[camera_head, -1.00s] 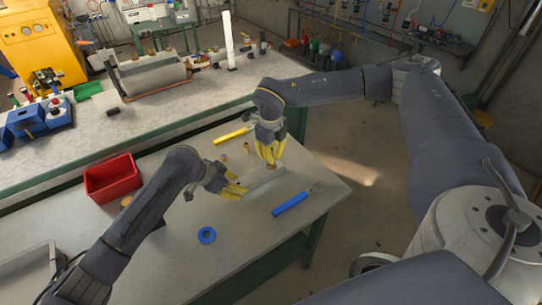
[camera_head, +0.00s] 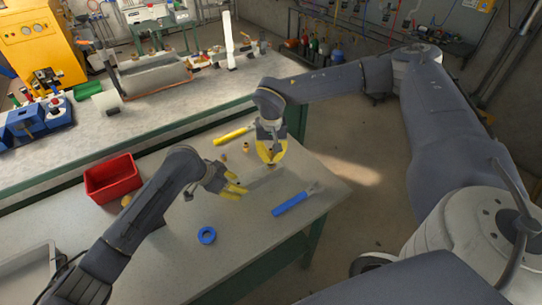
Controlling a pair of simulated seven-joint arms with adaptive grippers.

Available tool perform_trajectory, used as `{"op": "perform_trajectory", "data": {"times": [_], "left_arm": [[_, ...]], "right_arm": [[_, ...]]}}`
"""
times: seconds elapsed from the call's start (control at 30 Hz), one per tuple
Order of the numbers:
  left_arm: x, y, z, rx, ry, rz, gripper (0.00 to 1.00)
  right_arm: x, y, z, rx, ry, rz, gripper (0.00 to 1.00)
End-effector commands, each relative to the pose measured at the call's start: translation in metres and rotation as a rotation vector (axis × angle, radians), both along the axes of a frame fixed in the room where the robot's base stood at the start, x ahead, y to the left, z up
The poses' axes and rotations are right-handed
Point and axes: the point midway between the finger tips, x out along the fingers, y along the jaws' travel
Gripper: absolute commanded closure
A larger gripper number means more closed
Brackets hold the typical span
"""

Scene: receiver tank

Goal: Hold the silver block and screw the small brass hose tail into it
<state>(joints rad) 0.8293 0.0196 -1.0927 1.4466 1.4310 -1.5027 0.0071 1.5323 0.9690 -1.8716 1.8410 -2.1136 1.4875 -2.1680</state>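My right gripper (camera_head: 271,160) points down over the near table, its yellow fingers apart. A small brass-coloured piece (camera_head: 272,164) shows low between the fingertips; whether it is the hose tail and whether they touch it is unclear. My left gripper (camera_head: 243,188) comes in from the left, its yellow fingers pointing right, just left of and below the right one. A faint grey shape (camera_head: 265,182) beyond its fingertips may be the silver block; it blends with the tabletop, and its hold is unclear. Small brass pieces (camera_head: 246,147) stand behind the grippers.
A red bin (camera_head: 112,178) stands at the left of the near table (camera_head: 180,245). A blue ring (camera_head: 207,236) and a blue-handled tool (camera_head: 293,203) lie in front. A yellow-handled tool (camera_head: 232,134) lies behind. The table's right edge is close to the blue tool.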

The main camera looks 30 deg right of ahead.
Motion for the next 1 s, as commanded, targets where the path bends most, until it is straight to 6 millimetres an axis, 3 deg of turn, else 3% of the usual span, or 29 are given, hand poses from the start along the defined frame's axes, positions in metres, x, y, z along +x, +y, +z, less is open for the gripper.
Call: {"op": "perform_trajectory", "data": {"times": [0.1,0.23,1.0], "left_arm": [[-0.0019,0.0008,-0.0036,0.005,0.004,-0.001,1.0],[-0.0019,0.0008,-0.0037,0.005,0.004,-0.001,1.0],[-0.0019,0.0009,-0.0038,0.006,0.004,-0.001,1.0]], "right_arm": [[0.001,0.0001,0.0008,0.0,-0.003,0.219,1.0],[0.0003,0.0002,0.0001,0.0,-0.001,0.344,1.0],[0.0003,-0.0002,0.0001,0.0,-0.001,0.356,1.0]]}}
